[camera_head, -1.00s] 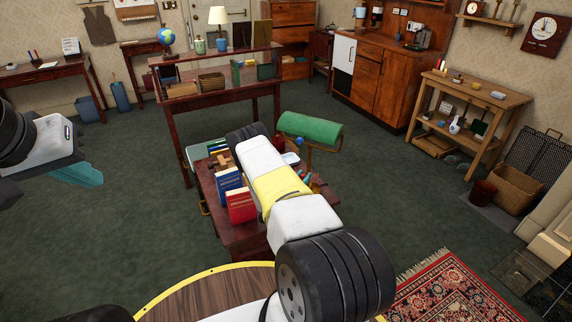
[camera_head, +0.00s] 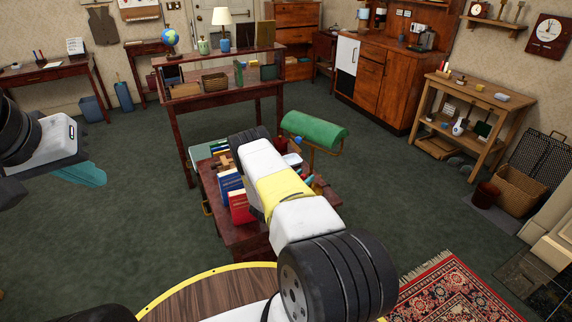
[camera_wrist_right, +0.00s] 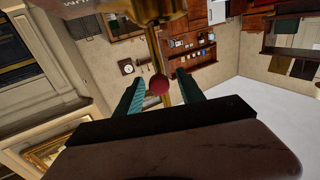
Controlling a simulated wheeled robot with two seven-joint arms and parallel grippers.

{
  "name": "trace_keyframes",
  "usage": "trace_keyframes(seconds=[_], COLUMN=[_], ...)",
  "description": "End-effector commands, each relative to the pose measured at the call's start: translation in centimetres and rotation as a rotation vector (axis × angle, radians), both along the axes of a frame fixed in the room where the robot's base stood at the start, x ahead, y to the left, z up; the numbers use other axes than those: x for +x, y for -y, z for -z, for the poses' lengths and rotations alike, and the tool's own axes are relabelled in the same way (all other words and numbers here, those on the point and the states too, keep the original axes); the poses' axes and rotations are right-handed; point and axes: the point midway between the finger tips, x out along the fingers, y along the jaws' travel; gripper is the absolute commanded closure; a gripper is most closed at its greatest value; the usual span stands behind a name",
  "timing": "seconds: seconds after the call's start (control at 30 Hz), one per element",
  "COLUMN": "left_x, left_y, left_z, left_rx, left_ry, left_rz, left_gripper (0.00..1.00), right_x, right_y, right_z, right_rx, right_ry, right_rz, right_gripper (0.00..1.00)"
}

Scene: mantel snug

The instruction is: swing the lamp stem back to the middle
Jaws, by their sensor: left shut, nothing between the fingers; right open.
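The lamp has a green half-cylinder shade (camera_head: 314,130) on a brass stem, above the small dark red desk (camera_head: 243,236). My right arm hides part of the desk and the lamp's lower part. In the right wrist view a brass stem (camera_wrist_right: 162,50) with a dark red round knob (camera_wrist_right: 158,85) stands between the teal fingers of my right gripper (camera_wrist_right: 160,95). The fingers are apart, with gaps seeming to show on both sides; contact cannot be told. In the head view my right gripper is largely hidden. My left gripper (camera_head: 82,174) is shut and empty, far left above the floor.
Blue books (camera_head: 230,184) and a red book (camera_head: 240,206) stand on the desk beside my right arm. A patterned rug (camera_head: 455,290) lies front right. Open green carpet is at left and right.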

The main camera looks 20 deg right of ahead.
Motion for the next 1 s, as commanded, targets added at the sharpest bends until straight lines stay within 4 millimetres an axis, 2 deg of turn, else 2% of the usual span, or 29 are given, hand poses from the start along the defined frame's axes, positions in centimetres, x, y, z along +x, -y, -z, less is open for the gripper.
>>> trace_keyframes(seconds=[0.17, 0.5, 0.87, 0.9, 1.0], left_x=[0.0, 0.0, 0.0, 0.0, 0.0], left_y=[0.0, 0.0, 0.0, 0.0, 0.0], left_z=[0.0, 0.0, 0.0, 0.0, 0.0], left_rx=[0.000, 0.000, 0.000, 0.000, 0.000], left_ry=[0.000, 0.000, 0.000, 0.000, 0.000], left_rz=[0.000, 0.000, 0.000, 0.000, 0.000], left_gripper=[1.00, 1.00, 1.00, 1.00, 1.00], right_x=[-0.7, -3.1, -3.6, -3.6, -3.4], right_y=[-1.4, -6.1, -6.9, -6.9, -6.9], right_z=[0.0, 0.0, 0.0, 0.0, -0.2], right_rx=[0.000, 0.001, 0.000, 0.000, 0.007], right_ry=[-0.002, 0.000, 0.001, 0.000, 0.001], right_rz=[-0.002, -0.002, 0.000, 0.000, -0.001], right_gripper=[0.54, 0.54, 0.54, 0.56, 0.76])
